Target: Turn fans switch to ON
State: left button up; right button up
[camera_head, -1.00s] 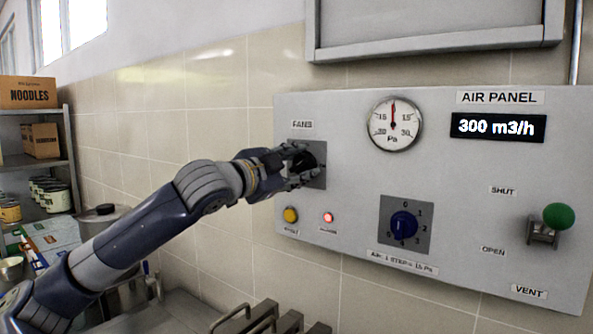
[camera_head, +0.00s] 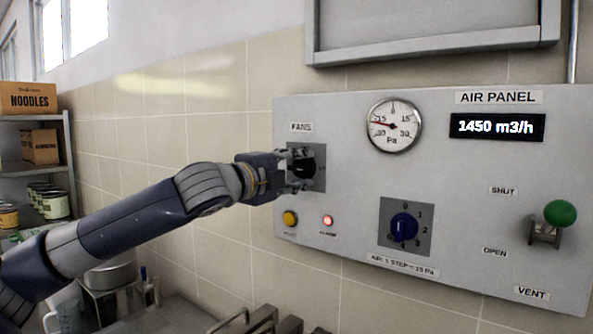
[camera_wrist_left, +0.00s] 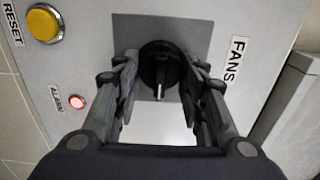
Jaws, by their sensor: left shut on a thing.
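The fans switch is a black rotary knob (camera_head: 307,162) on a grey plate under the FANS label (camera_head: 302,127), at the left end of the air panel. My left gripper (camera_head: 301,168) is at the knob and partly covers it. In the left wrist view, its two fingers stand on either side of the black knob (camera_wrist_left: 160,66), shut on it. The knob's pale pointer line is toward the gripper palm in that view. The panel display (camera_head: 497,126) reads 1450 m3/h. My right gripper is not in view.
The panel (camera_head: 460,190) also bears a pressure gauge (camera_head: 394,125) with its needle to the left, a blue dial (camera_head: 404,227), a yellow reset button (camera_head: 290,218), a lit red alarm lamp (camera_head: 327,220) and a green-knobbed vent lever (camera_head: 559,214). Shelves with boxes stand far left.

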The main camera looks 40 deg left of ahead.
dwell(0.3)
pick_arm(q)
jog(key=o, duration=1)
jog(key=shift+s+d+r, duration=0.1)
jog(key=shift+s+r, duration=0.05)
jog(key=shift+s, duration=0.45)
jog(key=shift+s+d, duration=0.1)
jog(key=shift+s, duration=1.5)
send_near(296, 169)
jog(key=shift+s+d+r, duration=0.1)
jog(key=shift+s+d, duration=0.15)
jog(key=shift+s, duration=0.75)
